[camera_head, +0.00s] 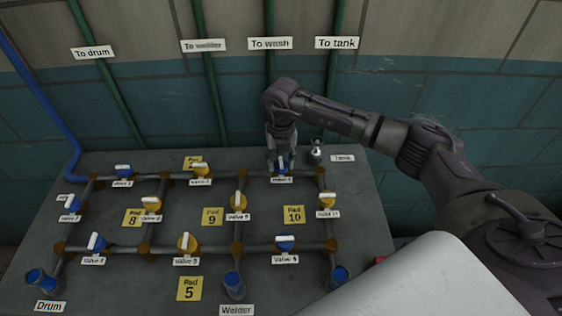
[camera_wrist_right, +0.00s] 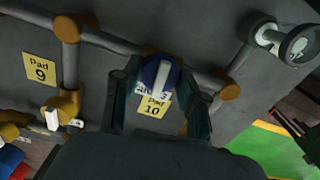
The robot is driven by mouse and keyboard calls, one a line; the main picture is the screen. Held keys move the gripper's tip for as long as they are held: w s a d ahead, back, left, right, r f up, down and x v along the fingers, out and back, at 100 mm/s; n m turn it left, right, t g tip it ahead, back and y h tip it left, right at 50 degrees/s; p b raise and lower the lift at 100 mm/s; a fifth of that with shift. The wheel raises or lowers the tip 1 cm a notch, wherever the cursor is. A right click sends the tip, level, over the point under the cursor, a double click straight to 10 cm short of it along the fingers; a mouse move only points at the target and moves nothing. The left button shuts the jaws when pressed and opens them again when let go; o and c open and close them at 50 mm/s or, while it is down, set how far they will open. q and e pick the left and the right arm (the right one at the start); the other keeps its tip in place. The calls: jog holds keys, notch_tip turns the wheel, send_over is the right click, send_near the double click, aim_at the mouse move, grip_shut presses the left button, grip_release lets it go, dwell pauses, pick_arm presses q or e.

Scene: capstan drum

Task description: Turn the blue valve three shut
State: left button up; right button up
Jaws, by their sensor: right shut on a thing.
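A blue valve with a white handle bar (camera_head: 281,168) sits on the back pipe under the "To wash" line. Its tag reads "Valve 3", though the letters are small. My right gripper (camera_head: 282,157) reaches down onto it from above. In the right wrist view the same blue valve (camera_wrist_right: 160,75) sits between the two fingers of my right gripper (camera_wrist_right: 158,90), which are shut on it. The white bar runs roughly along the picture's vertical there, across the pipe. The fingers hide part of the valve in the head view. My left gripper is not in view.
The grey panel (camera_head: 120,218) carries several other blue and yellow valves, such as a yellow one (camera_head: 187,243) at the front. Yellow pads, including Pad 10 (camera_head: 294,214), lie between the pipes. A tiled wall is behind.

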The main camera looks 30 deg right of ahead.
aim_at(281, 162)
jog(key=shift+w+r+m, duration=0.1)
jog(key=shift+m, duration=0.6)
jog(key=o, duration=1.2)
jog(key=shift+c, duration=0.2)
notch_tip(281, 162, up, 12)
